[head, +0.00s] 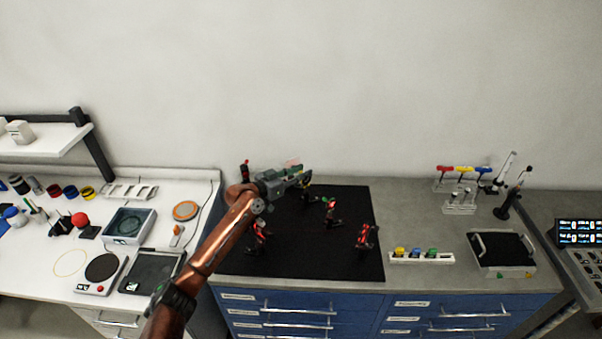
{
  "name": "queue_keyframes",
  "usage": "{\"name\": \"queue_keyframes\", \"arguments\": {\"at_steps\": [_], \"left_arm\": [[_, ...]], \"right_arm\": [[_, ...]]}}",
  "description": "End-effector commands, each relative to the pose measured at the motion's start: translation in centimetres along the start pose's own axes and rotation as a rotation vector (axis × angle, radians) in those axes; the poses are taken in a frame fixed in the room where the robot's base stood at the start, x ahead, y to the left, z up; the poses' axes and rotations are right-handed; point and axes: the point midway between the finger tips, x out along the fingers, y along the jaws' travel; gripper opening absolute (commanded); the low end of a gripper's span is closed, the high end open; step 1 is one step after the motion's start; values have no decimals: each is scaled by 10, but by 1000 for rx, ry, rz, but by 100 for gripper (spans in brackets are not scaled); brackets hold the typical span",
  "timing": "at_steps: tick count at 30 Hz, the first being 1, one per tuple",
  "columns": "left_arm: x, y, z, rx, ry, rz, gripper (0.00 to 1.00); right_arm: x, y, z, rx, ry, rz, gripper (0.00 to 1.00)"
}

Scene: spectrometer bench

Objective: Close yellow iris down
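My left arm reaches in from the bottom and its gripper (306,178) is over the back part of the black optical board (350,265). Its fingers are too small and too dark to tell whether they are open or shut. My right gripper is not in view.
Other small mounts with red parts stand on the board, one at the front right (366,237) and one in the middle (331,213). A white holder with coloured caps (421,258) and a black-topped tray (502,251) are to the right.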

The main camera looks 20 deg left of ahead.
Motion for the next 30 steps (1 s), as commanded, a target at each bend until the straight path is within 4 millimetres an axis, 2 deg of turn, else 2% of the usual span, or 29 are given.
{"name": "queue_keyframes", "arguments": {"at_steps": [5,8,21,25,30], "left_arm": [[-2,0,0,0,0,0,28],[-11,-1,1,1,-1,-1,28],[-96,-1,1,1,-3,-1,28],[-112,-1,1,1,-2,-1,28],[-120,0,1,0,-1,0,28]], "right_arm": [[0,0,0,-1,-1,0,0],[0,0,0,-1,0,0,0],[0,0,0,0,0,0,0],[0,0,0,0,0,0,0],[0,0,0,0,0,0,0]]}}
